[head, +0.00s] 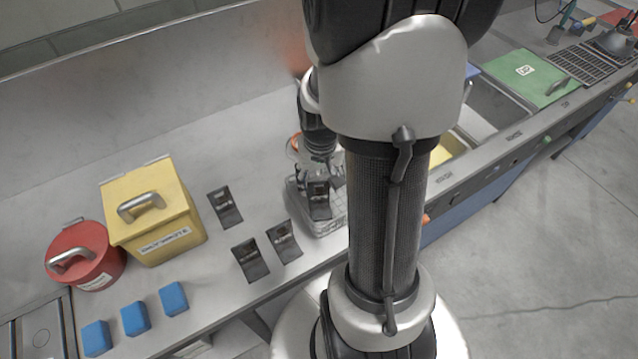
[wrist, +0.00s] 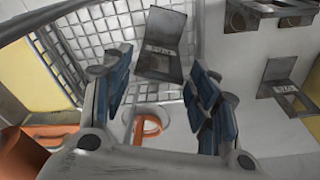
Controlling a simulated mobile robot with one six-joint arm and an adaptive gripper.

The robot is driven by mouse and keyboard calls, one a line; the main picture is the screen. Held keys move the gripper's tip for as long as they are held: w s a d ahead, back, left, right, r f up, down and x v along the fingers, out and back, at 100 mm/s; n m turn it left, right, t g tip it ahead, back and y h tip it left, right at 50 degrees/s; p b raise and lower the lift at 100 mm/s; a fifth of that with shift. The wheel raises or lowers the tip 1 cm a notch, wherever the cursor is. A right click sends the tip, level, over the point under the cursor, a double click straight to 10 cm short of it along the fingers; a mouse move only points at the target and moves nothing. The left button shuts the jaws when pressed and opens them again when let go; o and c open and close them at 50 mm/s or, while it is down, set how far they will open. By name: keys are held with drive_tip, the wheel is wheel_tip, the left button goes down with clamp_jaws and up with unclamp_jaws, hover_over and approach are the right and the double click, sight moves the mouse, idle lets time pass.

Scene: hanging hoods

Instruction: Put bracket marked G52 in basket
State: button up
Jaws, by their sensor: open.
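A dark bracket (head: 319,200) with a pale label shows within the outline of the wire basket (head: 322,228). In the wrist view the same bracket (wrist: 163,42) lies just beyond my fingertips, in front of the basket's white grid (wrist: 95,38). Its label is too blurred to read surely, and I cannot tell whether it touches the basket floor. My gripper (wrist: 158,82) is open, with its blue-grey fingers apart on either side below the bracket in the picture. In the head view my gripper (head: 322,170) is above the basket, partly hidden by my arm.
Three similar brackets (head: 225,208) (head: 250,260) (head: 285,242) lie on the bench left of the basket. A yellow bin (head: 165,220), a red pot (head: 90,262) and blue blocks (head: 135,318) stand further left. A wall runs behind. An orange ring (wrist: 148,124) shows near my fingers.

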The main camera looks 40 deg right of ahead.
drive_tip(key=a+r+n+t+p, duration=0.1)
drive_tip(key=a+r, duration=0.3)
drive_tip(key=r, duration=0.3)
drive_tip(key=a+r+n+p, duration=0.1)
drive_tip(key=a+r+n, duration=0.1)
drive_tip(key=a+r, duration=0.45)
drive_tip(key=s+a+r+n+t, duration=0.2)
drive_tip(key=s+a+r+n, duration=0.2)
drive_tip(key=s+a+r, duration=0.4)
drive_tip(key=shift+s+a+r+y, duration=0.4)
drive_tip(key=shift+a+r, duration=0.05)
drive_tip(key=shift+a, duration=0.25)
